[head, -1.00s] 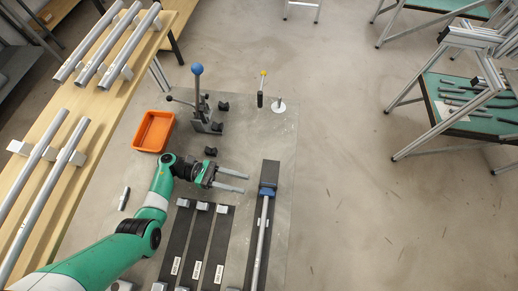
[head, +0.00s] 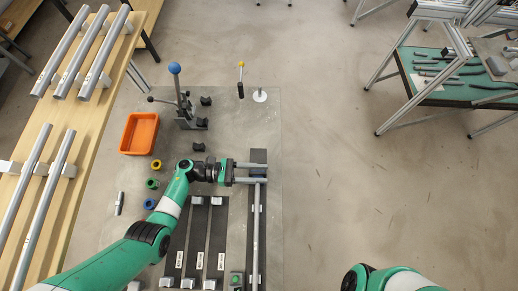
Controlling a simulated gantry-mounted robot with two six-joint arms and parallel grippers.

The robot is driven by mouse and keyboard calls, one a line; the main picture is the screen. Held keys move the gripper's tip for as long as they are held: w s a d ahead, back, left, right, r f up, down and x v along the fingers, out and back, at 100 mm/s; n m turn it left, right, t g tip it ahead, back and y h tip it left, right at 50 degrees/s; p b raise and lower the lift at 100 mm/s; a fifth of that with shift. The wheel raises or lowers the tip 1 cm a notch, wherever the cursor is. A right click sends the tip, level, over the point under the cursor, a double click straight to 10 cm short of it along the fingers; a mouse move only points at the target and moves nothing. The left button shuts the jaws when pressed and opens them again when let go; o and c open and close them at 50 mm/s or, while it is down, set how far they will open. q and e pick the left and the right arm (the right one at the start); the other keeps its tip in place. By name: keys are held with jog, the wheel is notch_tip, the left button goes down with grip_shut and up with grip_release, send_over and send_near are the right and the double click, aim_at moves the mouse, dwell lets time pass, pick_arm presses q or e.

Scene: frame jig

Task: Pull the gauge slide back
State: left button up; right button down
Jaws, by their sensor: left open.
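The gauge track is a dark strip (head: 258,156) on the grey plate, right of the other strips. A long silver bar (head: 256,235) runs along it toward the bottom of the head view. My left gripper (head: 264,173) reaches in from the left with its two fingers apart, one farther and one nearer, across the track at the far end of the bar. The fingers hide most of the slide block there; I cannot tell whether they touch it. A green part of my right arm shows at bottom right; its gripper is out of view.
An orange bin (head: 140,133), a blue-knobbed lever (head: 174,69) and small yellow, green and blue rings stand farther left.

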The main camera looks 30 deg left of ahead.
pick_arm(q)
grip_shut()
dwell(1.5)
